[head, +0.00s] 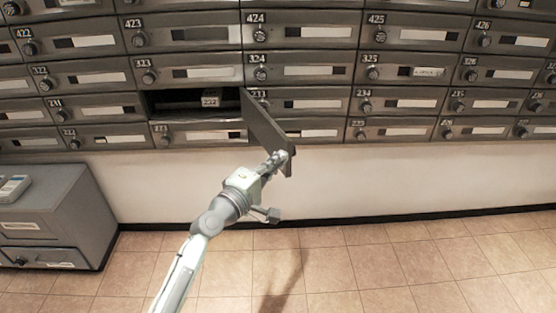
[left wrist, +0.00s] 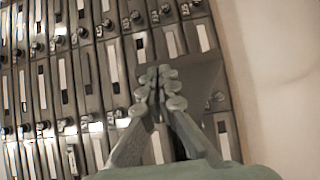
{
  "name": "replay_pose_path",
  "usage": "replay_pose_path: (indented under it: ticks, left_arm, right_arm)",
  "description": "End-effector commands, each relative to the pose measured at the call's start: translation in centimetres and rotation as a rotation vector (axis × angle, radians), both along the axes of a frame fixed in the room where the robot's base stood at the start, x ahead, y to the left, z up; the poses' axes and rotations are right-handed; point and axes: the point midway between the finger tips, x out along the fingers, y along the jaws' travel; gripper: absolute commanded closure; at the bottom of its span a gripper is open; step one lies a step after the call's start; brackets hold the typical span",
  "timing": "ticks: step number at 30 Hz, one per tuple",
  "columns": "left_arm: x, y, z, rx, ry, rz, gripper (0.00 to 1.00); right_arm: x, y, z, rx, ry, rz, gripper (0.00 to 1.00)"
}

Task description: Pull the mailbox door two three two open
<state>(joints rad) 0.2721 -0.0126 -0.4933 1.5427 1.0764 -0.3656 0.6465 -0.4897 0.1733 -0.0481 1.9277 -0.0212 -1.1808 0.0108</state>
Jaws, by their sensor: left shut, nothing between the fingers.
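The door of mailbox 232 (head: 264,122) stands swung open in the head view, sticking out from the wall on the right side of its compartment. The dark open compartment (head: 180,103) shows a label reading 232 inside. My left gripper (head: 277,161) is shut and empty at the lower, outer end of the door. Whether it touches the door I cannot tell. In the left wrist view the closed fingers (left wrist: 158,88) are in front of a dark panel (left wrist: 200,82) that looks like the open door. My right gripper is not in view.
Rows of closed grey mailboxes (head: 305,71) with knobs and label slots fill the wall around the opening. A grey cabinet (head: 62,205) stands on the floor at the left. The tiled floor (head: 420,262) in front of the wall is clear to the right.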

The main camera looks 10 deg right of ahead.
Motion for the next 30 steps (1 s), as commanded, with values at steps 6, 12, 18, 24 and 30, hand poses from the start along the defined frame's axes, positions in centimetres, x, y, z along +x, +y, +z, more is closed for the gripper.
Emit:
replay_pose_path:
  ticks: [6, 12, 18, 24, 30]
  left_arm:
    - [0.0, 0.1, 0.0, 0.0, 0.0, 0.0, 1.0]
    - [-1.4, 1.5, -0.1, 0.001, 0.001, 0.0, 1.0]
    - [-4.4, 4.6, -0.2, 0.003, 0.0, 0.001, 1.0]
    - [-7.0, 7.2, -0.1, 0.002, 0.001, 0.0, 1.0]
    - [-8.2, 8.5, 0.0, -0.001, 0.001, 0.0, 1.0]
  right_arm:
    - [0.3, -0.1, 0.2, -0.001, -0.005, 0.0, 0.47]
    - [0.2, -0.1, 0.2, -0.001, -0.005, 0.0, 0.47]
    - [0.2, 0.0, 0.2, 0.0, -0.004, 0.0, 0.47]
    - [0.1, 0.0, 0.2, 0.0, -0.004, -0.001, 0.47]
    - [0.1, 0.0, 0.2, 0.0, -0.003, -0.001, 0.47]
